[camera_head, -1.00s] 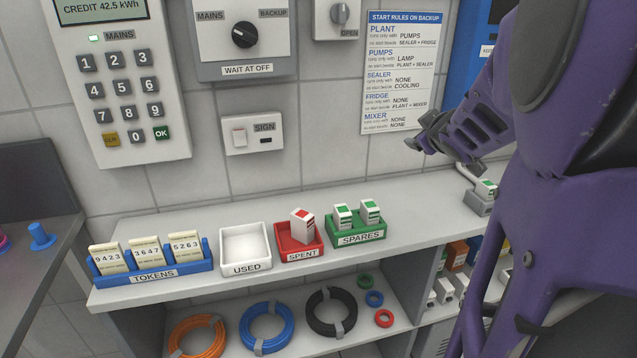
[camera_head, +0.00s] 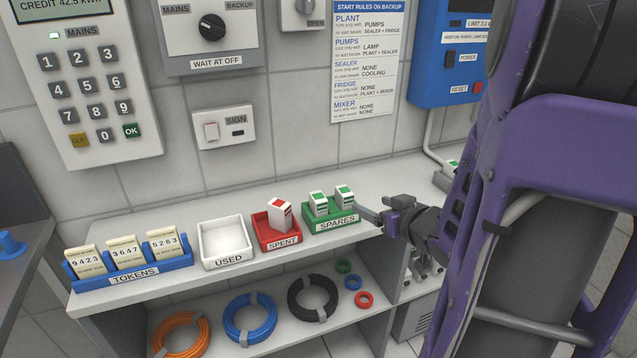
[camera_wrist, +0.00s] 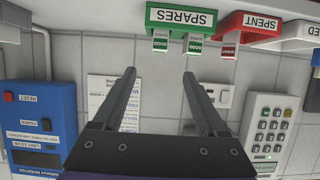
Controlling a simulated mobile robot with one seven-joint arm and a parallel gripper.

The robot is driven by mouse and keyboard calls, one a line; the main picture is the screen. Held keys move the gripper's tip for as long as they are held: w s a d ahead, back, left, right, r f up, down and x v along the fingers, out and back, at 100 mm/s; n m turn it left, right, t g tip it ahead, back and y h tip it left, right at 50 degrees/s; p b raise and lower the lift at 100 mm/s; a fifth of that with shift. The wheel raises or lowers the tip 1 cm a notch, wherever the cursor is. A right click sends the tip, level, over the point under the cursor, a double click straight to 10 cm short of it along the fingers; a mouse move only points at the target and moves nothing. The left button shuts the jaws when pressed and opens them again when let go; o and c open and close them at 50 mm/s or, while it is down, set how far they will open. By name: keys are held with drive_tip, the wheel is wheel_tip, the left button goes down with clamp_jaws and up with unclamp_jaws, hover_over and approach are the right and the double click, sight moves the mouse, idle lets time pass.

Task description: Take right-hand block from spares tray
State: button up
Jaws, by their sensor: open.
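The green spares tray (camera_head: 331,222) stands on the shelf and holds two white blocks with green markings. The right-hand block (camera_head: 345,196) stands upright beside the left-hand block (camera_head: 318,204). My gripper (camera_head: 370,215) is just right of the tray, at about its height, apart from both blocks. The wrist view is upside down; there the tray (camera_wrist: 181,17) is at the top, with the right-hand block (camera_wrist: 160,41) at left and the left-hand block (camera_wrist: 194,45) at right. My gripper (camera_wrist: 159,74) shows two spread fingers with nothing between them.
The red spent tray (camera_head: 266,239) with a red-marked block (camera_head: 280,215) adjoins at left, then the white used tray (camera_head: 224,262) and the blue tokens holder (camera_head: 130,272). Cable coils lie on the lower shelf. A wall with panels stands behind.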

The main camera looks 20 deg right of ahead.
sight(349, 195)
drive_tip(key=b+x, duration=0.1)
drive_tip(key=x, duration=0.7)
drive_tip(key=shift+w+f, duration=0.25)
drive_tip(key=shift+f, duration=0.05)
drive_tip(key=shift+b+x, duration=0.4)
drive_tip(key=shift+x, duration=3.1)
drive_tip(key=shift+c, duration=0.3)
clamp_jaws()
